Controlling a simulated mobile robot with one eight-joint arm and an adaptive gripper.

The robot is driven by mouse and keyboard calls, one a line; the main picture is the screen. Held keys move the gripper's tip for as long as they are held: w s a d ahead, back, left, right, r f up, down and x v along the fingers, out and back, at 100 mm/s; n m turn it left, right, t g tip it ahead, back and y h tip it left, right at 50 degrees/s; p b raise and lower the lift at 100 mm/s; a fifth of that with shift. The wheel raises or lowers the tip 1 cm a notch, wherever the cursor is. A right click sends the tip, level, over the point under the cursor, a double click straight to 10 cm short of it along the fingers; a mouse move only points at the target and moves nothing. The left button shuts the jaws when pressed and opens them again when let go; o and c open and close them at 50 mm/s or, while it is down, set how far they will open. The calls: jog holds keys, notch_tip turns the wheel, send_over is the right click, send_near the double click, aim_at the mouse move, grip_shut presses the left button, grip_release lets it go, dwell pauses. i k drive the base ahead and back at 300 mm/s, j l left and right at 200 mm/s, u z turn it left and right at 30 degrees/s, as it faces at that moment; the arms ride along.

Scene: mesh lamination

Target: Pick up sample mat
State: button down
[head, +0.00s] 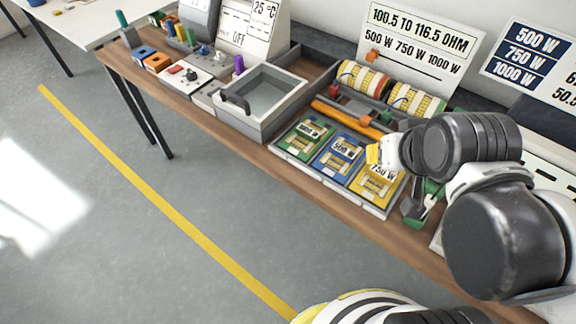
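Three sample mats with pale grid patterns lie in a row of coloured bays at the front of the bench: one on green (302,141), one on blue (335,160), labelled 500 W, and one on yellow (378,186), labelled 750 W. The green bay's label is too small to read surely. My arm reaches in from the right. Its white end, with a small yellow part (374,155), is over the back of the yellow bay.
Behind the bays are two patterned rolls (362,78) and an orange bar (340,117). A grey open basin (268,100) stands to the left. Signs (417,45) stand at the back. Dark and green parts (415,208) sit right of the yellow bay. Floor in front is clear.

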aim_at(341, 157)
jog(key=j+z, duration=0.2)
jog(key=j, duration=0.2)
jog(key=k+j+z, duration=0.25)
jog(key=j, duration=0.15)
jog(key=j+z, duration=0.2)
jog(key=j, duration=0.2)
jog(key=k+j+z, duration=0.2)
jog(key=j, duration=0.15)
jog(key=k+j+z, duration=0.45)
jog(key=j, duration=0.25)
jog(key=i, duration=0.1)
